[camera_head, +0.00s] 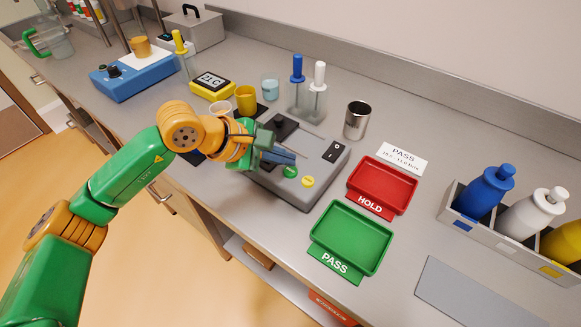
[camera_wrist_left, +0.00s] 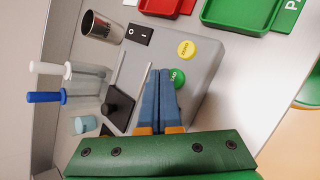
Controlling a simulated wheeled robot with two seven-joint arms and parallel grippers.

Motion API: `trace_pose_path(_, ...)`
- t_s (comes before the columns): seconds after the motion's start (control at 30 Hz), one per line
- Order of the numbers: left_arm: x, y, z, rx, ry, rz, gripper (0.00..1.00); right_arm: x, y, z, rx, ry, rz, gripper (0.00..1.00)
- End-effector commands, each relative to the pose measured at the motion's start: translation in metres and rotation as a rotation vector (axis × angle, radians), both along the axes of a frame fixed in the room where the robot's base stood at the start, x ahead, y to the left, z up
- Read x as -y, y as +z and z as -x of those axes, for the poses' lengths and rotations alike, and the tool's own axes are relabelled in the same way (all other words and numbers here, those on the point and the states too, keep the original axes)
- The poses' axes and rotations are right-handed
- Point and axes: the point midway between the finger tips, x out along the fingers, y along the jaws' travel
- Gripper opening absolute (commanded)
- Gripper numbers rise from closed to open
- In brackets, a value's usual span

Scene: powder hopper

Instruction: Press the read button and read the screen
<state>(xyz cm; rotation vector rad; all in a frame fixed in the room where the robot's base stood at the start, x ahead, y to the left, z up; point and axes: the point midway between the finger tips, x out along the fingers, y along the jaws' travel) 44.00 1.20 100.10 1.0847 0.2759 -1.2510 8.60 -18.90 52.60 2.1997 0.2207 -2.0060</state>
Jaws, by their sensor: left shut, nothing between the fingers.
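A grey instrument (camera_head: 275,190) sits on the bench, and it also shows in the wrist view (camera_wrist_left: 200,57). Its top carries a green button (camera_head: 290,172), a yellow button (camera_head: 308,181) and a black panel with white marks (camera_head: 334,151). The wrist view shows the green button (camera_wrist_left: 177,77), partly lettered, and the yellow button (camera_wrist_left: 186,49). I cannot make out a lit reading on the instrument. My left gripper (camera_head: 290,158) is shut and empty, with its blue fingertips (camera_wrist_left: 164,73) right beside the green button. I cannot tell whether they touch it.
A red HOLD tray (camera_head: 354,186) and a green PASS tray (camera_head: 317,241) lie to the right. A steel cup (camera_head: 356,121) and bottles with blue and white tops stand behind. A rack of bottles (camera_head: 487,230) stands at far right. A yellow 21 C display (camera_head: 211,83) is behind my arm.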

Motion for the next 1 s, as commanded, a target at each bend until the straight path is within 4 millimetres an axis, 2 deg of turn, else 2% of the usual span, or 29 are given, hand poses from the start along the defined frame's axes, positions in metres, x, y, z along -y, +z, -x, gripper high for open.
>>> trace_pose_path(0.23,0.0,0.007,0.0,0.0,0.0,0.0,0.0,0.0,0.005,0.0,0.0,0.0,0.0,0.5)
trace_pose_path(0.67,0.0,0.05,0.0,0.001,-0.001,-0.001,0.0,0.0,0.03,0.0,0.0,0.0,0.0,0.5)
trace_pose_path(1.0,0.0,0.05,0.0,0.001,-0.001,0.0,0.0,0.0,0.028,0.0,0.0,0.0,0.0,0.5)
